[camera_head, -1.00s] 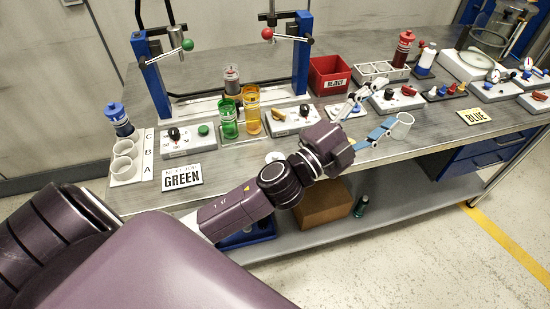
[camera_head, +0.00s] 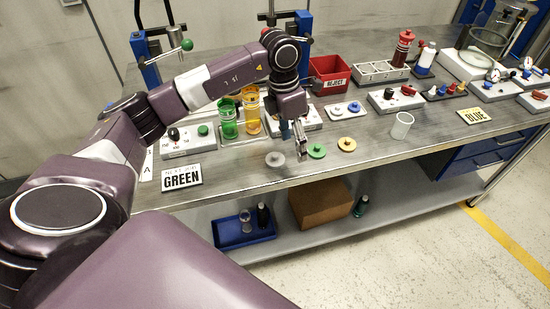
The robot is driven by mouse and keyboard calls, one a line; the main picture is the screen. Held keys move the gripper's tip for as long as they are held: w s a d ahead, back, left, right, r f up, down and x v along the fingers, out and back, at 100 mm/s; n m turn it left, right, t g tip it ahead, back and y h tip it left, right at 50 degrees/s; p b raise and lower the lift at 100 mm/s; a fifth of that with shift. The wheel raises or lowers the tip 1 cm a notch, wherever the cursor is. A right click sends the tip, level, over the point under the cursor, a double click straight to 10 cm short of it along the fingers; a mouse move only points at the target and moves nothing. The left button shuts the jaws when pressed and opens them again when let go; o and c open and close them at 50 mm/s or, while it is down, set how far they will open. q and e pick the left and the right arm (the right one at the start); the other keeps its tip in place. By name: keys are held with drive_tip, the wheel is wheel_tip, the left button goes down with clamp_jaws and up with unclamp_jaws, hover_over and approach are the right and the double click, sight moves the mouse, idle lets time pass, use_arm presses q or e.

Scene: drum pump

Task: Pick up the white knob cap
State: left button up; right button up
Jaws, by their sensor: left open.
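A pale, round knob cap (camera_head: 275,158) lies near the front edge of the bench, looking greyish white. A green cap (camera_head: 316,151) and a yellow cap (camera_head: 347,144) lie to its right in a row. My right gripper is not in view.
A clear cup (camera_head: 402,125) stands to the right. Green and amber cylinders (camera_head: 229,118) and a switch box (camera_head: 188,140) stand to the left, with a GREEN sign (camera_head: 182,175) in front. A red REJECT bin (camera_head: 329,74) is behind. The bench between the yellow cap and cup is clear.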

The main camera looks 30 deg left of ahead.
sight(277, 154)
use_arm(q)
drive_tip(key=shift+n+y, duration=0.3)
drive_tip(key=shift+y, duration=0.5)
drive_tip(key=a, duration=0.3)
drive_tip(key=a+r, duration=0.1)
drive_tip(key=a, duration=0.1)
drive_tip(key=shift+s, duration=0.25)
drive_tip(key=shift+s+a+f, duration=0.1)
drive_tip(key=shift+a+f, duration=0.05)
drive_tip(key=shift+a, duration=0.1)
drive_tip(key=f+p, duration=0.1)
drive_tip(key=f, duration=0.1)
drive_tip(key=f+p, duration=0.1)
drive_tip(key=f, duration=0.1)
drive_tip(key=d+f+p, duration=0.1)
drive_tip(key=f, duration=0.1)
drive_tip(key=shift+s+f, duration=0.1)
drive_tip(key=shift+f, duration=0.55)
drive_tip(key=c, duration=0.8)
